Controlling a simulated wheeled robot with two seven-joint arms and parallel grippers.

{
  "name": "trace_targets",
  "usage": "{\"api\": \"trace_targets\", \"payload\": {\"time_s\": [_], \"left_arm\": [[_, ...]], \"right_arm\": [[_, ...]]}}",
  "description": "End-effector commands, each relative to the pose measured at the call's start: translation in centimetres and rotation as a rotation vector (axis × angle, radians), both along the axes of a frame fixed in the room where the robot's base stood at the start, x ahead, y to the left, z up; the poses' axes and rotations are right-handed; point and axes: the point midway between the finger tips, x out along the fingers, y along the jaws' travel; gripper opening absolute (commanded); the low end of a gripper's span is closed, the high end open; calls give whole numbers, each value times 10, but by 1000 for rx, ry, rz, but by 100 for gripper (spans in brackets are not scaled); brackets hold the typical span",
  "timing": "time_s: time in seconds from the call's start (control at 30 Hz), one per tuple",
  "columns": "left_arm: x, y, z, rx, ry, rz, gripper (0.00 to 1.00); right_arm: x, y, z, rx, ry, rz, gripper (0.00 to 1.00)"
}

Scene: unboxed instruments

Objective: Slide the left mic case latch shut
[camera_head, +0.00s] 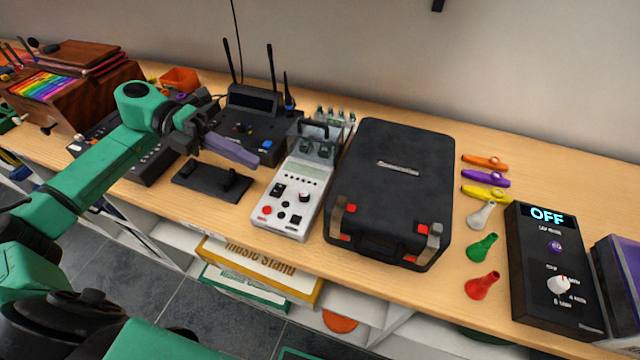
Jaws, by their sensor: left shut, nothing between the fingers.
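The black mic case (391,170) lies closed on the wooden table, its handle side toward the front edge. Its left latch (341,220) is a metal strip on the front left corner, with red patches showing beside and below it. The right latch (430,241) on the front right corner looks similar, also with red showing. I cannot tell from here how far either latch is slid. My left gripper (252,161) is shut and empty, left of the case and apart from it, in front of the black wireless receiver. My right gripper is not in view.
A small black pedal (205,184) lies below the gripper. Kazoos (485,178) and small horns (483,247) lie right of the case, beside a black box reading OFF (552,275). A receiver (252,125) with antennas stands behind.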

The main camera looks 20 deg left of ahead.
Motion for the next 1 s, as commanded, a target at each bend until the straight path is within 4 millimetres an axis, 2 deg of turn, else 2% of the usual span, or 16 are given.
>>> {"api": "trace_targets", "payload": {"time_s": [0.27, 0.37, 0.73, 0.8, 1.0], "left_arm": [[-1, -8, 0, -4, 1, -2, 0], [-2, -22, -2, -6, 3, -3, 0], [-7, -100, -24, -9, 0, -2, 0], [-8, -113, -22, -9, 1, -1, 0], [-8, -135, -27, -6, 0, 1, 0]], "right_arm": [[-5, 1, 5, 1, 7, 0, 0], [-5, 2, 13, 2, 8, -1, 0], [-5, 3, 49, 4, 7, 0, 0], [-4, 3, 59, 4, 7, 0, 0], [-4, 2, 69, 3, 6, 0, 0]]}}
